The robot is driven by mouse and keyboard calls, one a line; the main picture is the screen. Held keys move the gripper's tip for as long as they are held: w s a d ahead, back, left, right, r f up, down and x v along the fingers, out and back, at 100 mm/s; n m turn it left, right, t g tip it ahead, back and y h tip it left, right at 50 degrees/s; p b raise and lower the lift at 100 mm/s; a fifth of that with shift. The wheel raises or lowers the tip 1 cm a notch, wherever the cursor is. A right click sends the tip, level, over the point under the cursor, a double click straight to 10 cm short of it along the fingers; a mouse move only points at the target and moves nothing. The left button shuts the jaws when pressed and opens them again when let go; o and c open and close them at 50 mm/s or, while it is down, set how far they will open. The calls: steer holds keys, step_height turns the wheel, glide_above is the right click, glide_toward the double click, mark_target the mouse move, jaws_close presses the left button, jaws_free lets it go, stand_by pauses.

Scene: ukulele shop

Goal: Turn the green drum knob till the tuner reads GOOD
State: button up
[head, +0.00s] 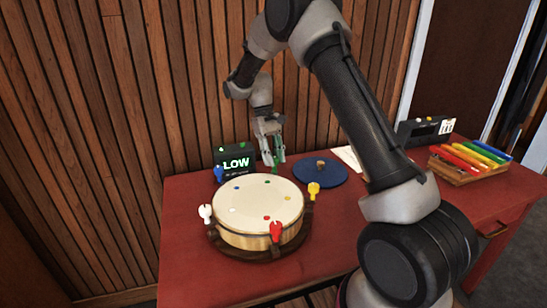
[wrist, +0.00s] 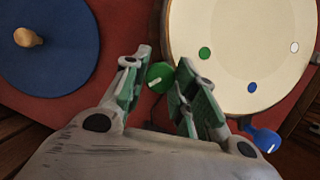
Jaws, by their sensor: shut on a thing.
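The drum (head: 250,200) stands on the red table with coloured knobs around its rim and matching dots on its pale skin. The tuner (head: 236,164) behind it reads LOW in green letters. In the wrist view the green knob (wrist: 160,76) sits at the drum's edge near the green dot, with a short white line on its top. My gripper (wrist: 162,80) is shut on the green knob, one finger at each side. In the head view my gripper (head: 272,155) points down at the drum's back edge, and its fingers largely hide the knob.
White (head: 205,213), red (head: 276,231), yellow (head: 313,190) and blue (head: 219,174) knobs ring the drum. A blue disc with a wooden knob (head: 320,173) lies to its right. A tray of coloured bars (head: 455,172) and a dark device (head: 424,131) stand further right.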

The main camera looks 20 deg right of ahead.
steer(key=o, duration=1)
steer(key=v, duration=1.2)
